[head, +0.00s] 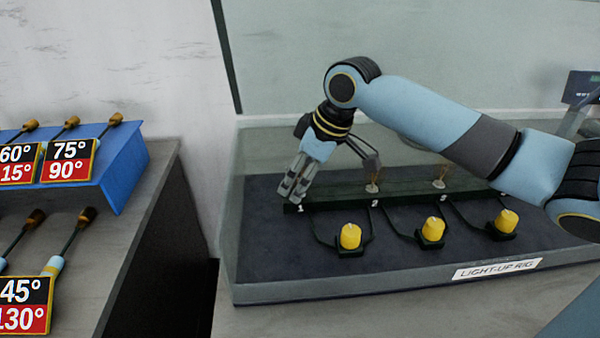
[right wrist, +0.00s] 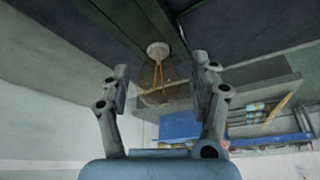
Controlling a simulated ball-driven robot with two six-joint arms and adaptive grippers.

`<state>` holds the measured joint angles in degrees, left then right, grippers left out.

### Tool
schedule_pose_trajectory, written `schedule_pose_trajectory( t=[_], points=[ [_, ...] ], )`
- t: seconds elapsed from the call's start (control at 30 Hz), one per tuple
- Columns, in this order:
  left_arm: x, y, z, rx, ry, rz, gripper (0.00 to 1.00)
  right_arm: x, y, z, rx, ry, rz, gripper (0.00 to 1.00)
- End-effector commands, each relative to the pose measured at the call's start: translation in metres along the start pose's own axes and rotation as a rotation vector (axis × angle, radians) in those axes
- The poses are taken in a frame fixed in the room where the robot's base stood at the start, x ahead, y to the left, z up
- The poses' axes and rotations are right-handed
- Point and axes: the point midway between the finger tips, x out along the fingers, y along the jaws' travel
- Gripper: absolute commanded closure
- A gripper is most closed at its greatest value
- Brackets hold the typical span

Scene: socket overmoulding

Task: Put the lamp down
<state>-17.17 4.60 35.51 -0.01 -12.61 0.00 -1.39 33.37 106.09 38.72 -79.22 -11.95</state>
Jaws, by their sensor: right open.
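My right gripper (head: 327,180) is over the left end of the light-up rig (head: 275,267), by position 1, with its fingers spread. In the right wrist view, the open fingers (right wrist: 161,72) stand either side of a lamp with a pale round base (right wrist: 158,50) and thin orange wires. That base appears set against the dark rig bar. A gap shows between the lamp and each finger. Other small pale lamp bases with wires stand at position 2 (head: 372,188) and position 3 (head: 440,184). My left gripper is out of view.
Several yellow knobs (head: 350,236) stand in front of the rig's bar (head: 410,194). A grey bench at left carries a blue rack (head: 128,165) with temperature labels and thin tools. A bare strip of bench lies before the rig.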

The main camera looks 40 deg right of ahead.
Motion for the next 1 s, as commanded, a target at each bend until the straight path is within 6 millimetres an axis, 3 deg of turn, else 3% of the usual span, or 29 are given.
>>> schedule_pose_trajectory(
  t=[0.2,0.4,1.0],
  points=[
    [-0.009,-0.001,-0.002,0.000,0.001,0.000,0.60,-0.042,0.002,0.000,-0.006,-0.001,0.005,0.38],
    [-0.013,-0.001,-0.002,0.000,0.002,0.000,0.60,-0.066,0.001,0.000,-0.003,-0.001,0.003,0.38],
    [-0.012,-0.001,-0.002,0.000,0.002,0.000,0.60,-0.069,0.000,0.000,-0.001,-0.001,0.001,0.38]
  ],
)
